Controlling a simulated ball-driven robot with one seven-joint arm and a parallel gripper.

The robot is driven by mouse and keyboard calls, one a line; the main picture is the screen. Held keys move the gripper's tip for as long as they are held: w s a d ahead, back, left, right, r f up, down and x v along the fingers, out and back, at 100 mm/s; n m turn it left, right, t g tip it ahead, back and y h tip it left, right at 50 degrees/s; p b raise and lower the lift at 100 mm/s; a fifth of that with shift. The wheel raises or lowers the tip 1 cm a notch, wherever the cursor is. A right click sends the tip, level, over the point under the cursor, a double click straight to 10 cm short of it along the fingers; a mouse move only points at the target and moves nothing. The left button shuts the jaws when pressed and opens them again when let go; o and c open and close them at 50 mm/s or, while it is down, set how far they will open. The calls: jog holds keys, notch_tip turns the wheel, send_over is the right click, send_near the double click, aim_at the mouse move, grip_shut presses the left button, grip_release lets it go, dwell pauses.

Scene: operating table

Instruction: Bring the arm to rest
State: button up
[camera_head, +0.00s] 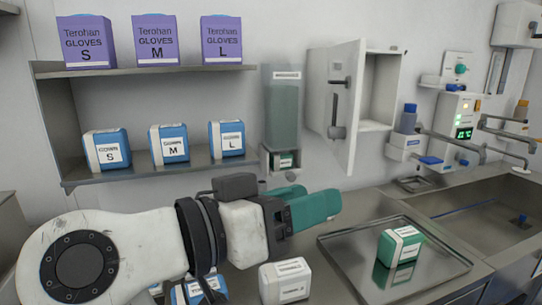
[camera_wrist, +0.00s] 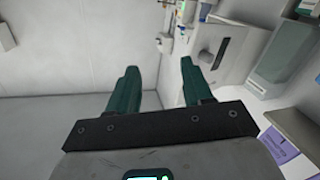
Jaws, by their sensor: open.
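My arm (camera_head: 150,240) reaches in from the lower left in the head view, stretched to the right above the steel counter. My gripper (camera_head: 325,208) has green fingers and points right, toward the sink side. In the wrist view my gripper (camera_wrist: 158,80) shows its two green fingers apart with nothing between them. No object is held. The fingers appear clear of the counter and shelves.
A steel tray (camera_head: 340,262) on the counter bears a green-and-white box (camera_head: 399,246). A white box (camera_head: 285,281) stands below my gripper. A sink (camera_head: 480,215) is at right.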

jog(key=w+d+f+n+g+y+p, duration=0.1)
jog(key=d+f+n+y, duration=0.1)
jog(key=d+f, duration=0.55)
jog(key=w+d+f+n+g+y, duration=0.15)
jog(key=d+f, duration=0.25)
jog(key=f, duration=0.6)
jog(key=s+d+f+n+g+y+p, duration=0.1)
jog(key=s+d+f+y, duration=0.1)
jog(key=d+f, duration=0.35)
jog(key=s+d+f+n+g+y, duration=0.1)
jog(key=s+d+f+n+y, duration=0.15)
jog(key=f, duration=0.55)
jog(key=s+d+f+g+y+p, duration=0.1)
jog(key=s+d+f+g+y, duration=0.1)
jog(key=s+f, duration=0.5)
jog(key=s+d+f+g+y+p, duration=0.1)
jog(key=s+f+y, duration=0.3)
jog(key=s, duration=1.2)
notch_tip(320, 180, down, 4)
jog(key=shift+d+g, duration=0.45)
jog(key=shift+d, duration=0.2)
